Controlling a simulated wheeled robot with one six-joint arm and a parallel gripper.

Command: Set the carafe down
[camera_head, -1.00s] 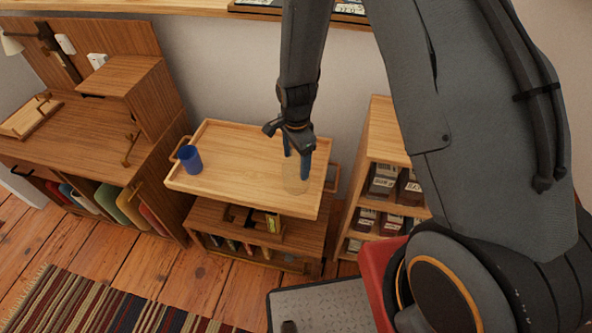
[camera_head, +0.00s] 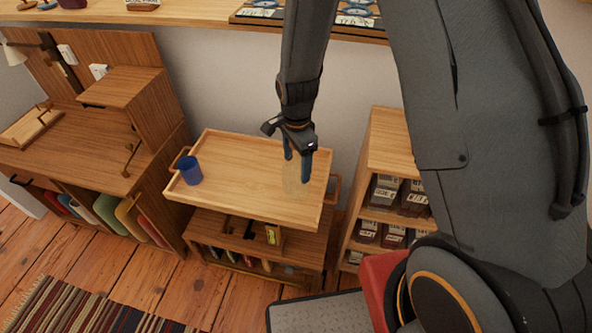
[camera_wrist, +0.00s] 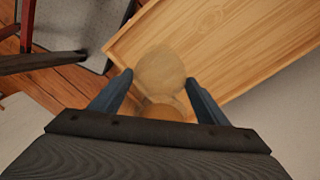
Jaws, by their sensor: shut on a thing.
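The carafe (camera_head: 293,181) is clear and faint, with its outline hard to make out. My gripper (camera_head: 297,167) is shut on it, with one blue finger on each side, over the right part of the wooden tray top (camera_head: 244,168) of a trolley. In the wrist view the carafe (camera_wrist: 160,72) shows as a pale, see-through round shape between the fingers (camera_wrist: 159,88), with the tray wood (camera_wrist: 225,45) behind it. It looks about upright. I cannot tell whether its base touches the tray.
A blue cup (camera_head: 191,170) stands at the tray's left end. The tray has a raised rim, and its middle is clear. A desk (camera_head: 75,145) stands left, and a shelf unit with boxes (camera_head: 388,150) stands close on the right. A striped rug (camera_head: 85,310) lies at the front left.

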